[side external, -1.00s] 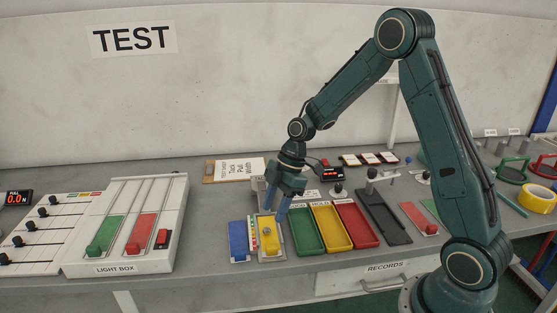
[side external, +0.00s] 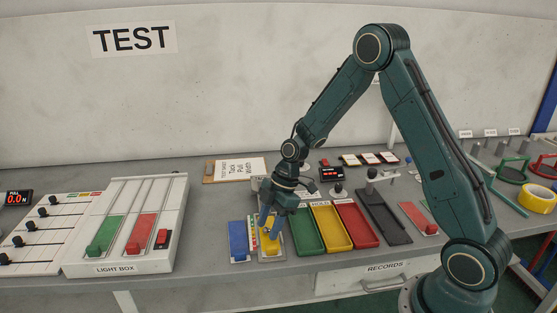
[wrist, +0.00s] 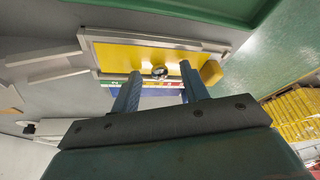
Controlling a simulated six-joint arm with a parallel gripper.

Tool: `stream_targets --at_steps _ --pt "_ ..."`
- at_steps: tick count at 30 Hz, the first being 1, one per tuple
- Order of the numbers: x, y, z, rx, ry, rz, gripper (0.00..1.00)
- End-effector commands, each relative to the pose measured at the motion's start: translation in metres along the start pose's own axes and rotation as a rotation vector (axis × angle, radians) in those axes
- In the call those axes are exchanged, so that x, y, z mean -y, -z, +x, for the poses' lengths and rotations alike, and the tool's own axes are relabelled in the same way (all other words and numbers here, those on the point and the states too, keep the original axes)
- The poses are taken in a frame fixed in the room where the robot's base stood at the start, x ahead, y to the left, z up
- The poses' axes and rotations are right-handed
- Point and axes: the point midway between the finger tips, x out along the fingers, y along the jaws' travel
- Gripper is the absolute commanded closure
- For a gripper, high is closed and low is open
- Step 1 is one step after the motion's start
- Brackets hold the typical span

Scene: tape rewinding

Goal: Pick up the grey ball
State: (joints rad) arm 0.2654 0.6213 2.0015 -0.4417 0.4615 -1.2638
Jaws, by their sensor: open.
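A small round grey ball (wrist: 160,72) shows in the wrist view against a yellow panel (wrist: 120,57) with a pale grey frame. My gripper (wrist: 160,70) is open, with one finger on each side of the ball in the picture and a gap on both sides. I cannot tell whether the fingertips are level with the ball. In the side view my gripper (side external: 269,229) points down just over the yellow-and-grey fixture (side external: 270,254). The ball cannot be made out there.
A yellow block (wrist: 211,72) sits at the panel's right end in the wrist view. In the side view a blue piece (side external: 238,240) stands left of the fixture. Green (side external: 308,247), yellow (side external: 330,242) and red (side external: 355,239) trays lie close on the right.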

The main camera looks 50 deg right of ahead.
Motion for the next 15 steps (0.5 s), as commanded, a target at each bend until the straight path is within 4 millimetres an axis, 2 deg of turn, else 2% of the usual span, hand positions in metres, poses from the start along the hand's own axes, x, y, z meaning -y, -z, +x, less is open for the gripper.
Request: stream_targets --at_steps 7,8,14,15 --pt "-0.0001 0.0 -0.0004 0.0 0.0 0.0 0.55" --pt "-0.0001 0.0 -0.0004 0.0 0.0 0.0 0.59" --pt "-0.0002 0.0 -0.0005 0.0 0.0 0.0 0.98" --pt "-0.0002 0.0 -0.0005 0.0 0.0 0.0 1.0"
